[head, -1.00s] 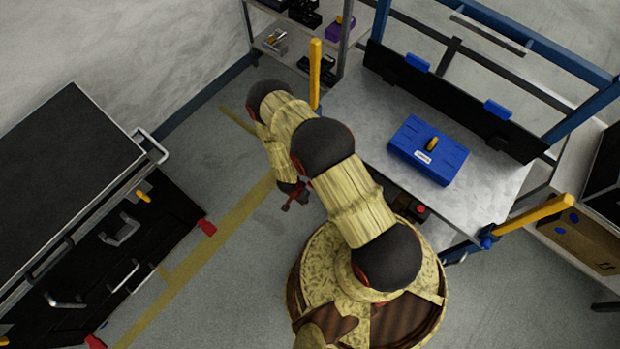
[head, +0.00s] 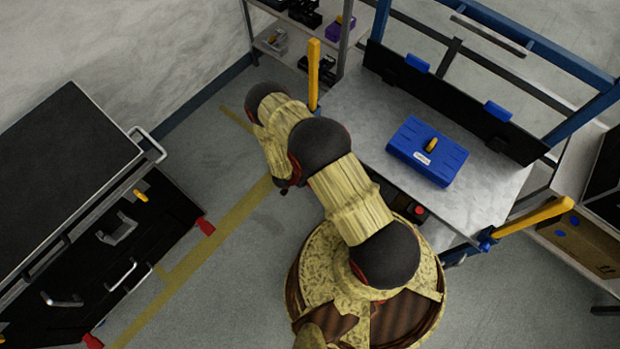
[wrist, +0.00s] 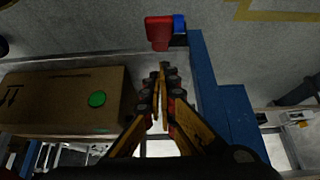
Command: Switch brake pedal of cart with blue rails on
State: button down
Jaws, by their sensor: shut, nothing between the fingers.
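The cart with blue rails (head: 565,60) stands at the right in the head view, with a grey metal top (head: 345,110) and yellow handles (head: 314,72). In the wrist view its blue rail (wrist: 205,75) runs down right of centre. A red brake pedal (wrist: 158,31) with a blue part beside it sits at the rail's top end. My gripper (wrist: 163,68) is shut and empty, its fingertips a little below the pedal in the picture and apparently apart from it. In the head view my arm hides the pedal and nearly all of my gripper.
A blue case (head: 428,150) lies on the cart's top. A black cart (head: 70,185) with red pedals (head: 205,226) stands at the left. A shelf (head: 285,45) is at the back. A cardboard box (wrist: 65,100) shows left of my gripper. Floor is clear between the carts.

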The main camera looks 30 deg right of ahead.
jog(key=b+x, duration=0.3)
jog(key=x, duration=0.5)
jog(key=shift+s+d+f, duration=0.1)
jog(key=shift+f, duration=0.2)
notch_tip(320, 180, down, 2)
jog(key=shift+f+b, duration=0.2)
jog(key=shift+b, duration=0.25)
jog(key=shift+s+a+f+b, duration=0.1)
jog(key=shift+a+f+b, duration=0.25)
jog(key=shift+f, duration=0.4)
jog(key=shift+f, duration=0.1)
